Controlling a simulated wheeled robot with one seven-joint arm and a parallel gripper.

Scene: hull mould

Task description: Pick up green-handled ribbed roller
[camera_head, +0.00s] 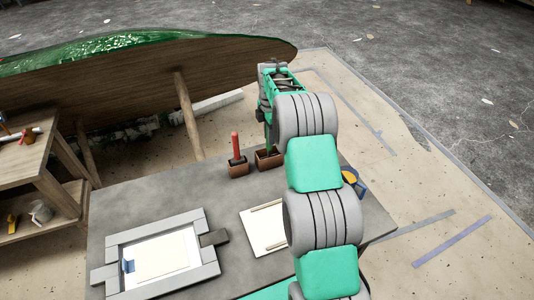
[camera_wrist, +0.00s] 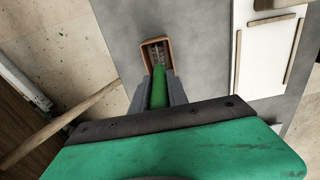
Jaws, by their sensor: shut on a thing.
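The green-handled ribbed roller stands in a small brown holder on the grey table. Its green handle (camera_wrist: 159,88) shows in the wrist view between my gripper's (camera_wrist: 160,82) two grey fingers, which are shut on it. The roller's far end reaches into the brown holder (camera_wrist: 155,45); its ribbed part shows only as a small grey patch there. In the head view the brown holder (camera_head: 268,158) lies under my gripper (camera_head: 268,132), and a little of the green handle shows above it. My arm hides part of the table to the right.
A red-handled tool (camera_head: 235,146) stands in a second brown holder (camera_head: 238,169) just left. A framed white sheet (camera_head: 160,255) and a white board with wooden strips (camera_head: 258,230) lie on the table. A blue and yellow item (camera_head: 353,180) is at right. The wooden hull (camera_head: 130,85) stands behind.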

